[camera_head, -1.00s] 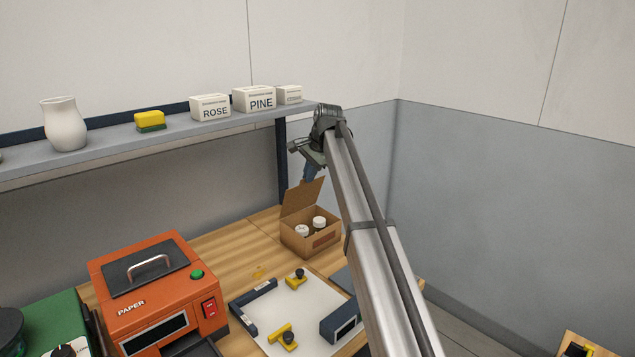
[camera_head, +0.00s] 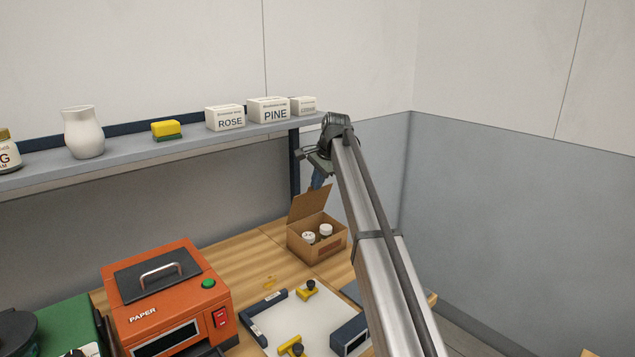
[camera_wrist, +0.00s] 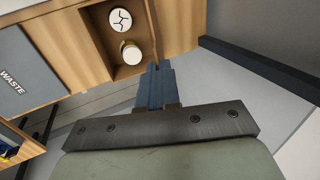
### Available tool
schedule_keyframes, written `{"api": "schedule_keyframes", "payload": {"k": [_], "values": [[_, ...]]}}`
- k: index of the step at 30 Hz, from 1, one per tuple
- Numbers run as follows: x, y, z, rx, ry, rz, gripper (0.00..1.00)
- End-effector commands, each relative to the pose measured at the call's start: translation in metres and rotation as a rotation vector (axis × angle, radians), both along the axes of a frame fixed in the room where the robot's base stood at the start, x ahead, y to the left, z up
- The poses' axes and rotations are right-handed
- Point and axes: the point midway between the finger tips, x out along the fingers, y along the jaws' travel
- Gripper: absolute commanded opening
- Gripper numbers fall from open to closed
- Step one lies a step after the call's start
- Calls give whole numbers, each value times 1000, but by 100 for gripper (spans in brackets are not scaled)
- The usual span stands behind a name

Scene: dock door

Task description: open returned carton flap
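The brown carton (camera_head: 330,243) stands on the wooden bench below the end of the shelf. One flap (camera_head: 308,203) stands up and leans back, and the top is open. Two white-lidded jars (camera_head: 325,231) show inside; their round lids show in the wrist view (camera_wrist: 131,53). My gripper (camera_head: 317,184) points down just behind the flap's upper edge, its tips partly hidden. In the wrist view its blue fingers (camera_wrist: 155,84) are together, with nothing seen between them, beside the carton's edge. I cannot tell whether they touch the flap.
The shelf (camera_head: 190,143) with a jug, sponge and soap boxes runs close beside my gripper. An orange paper machine (camera_head: 165,295) and a white board with yellow-handled parts (camera_head: 290,320) are on the bench. A grey WASTE panel (camera_wrist: 22,75) lies beside the carton.

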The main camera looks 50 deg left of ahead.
Motion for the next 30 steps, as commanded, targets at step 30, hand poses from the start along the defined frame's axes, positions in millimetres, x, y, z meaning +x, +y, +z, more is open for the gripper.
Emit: {"api": "schedule_keyframes", "payload": {"k": [30], "values": [[0,0,1,0,0,0,29]]}}
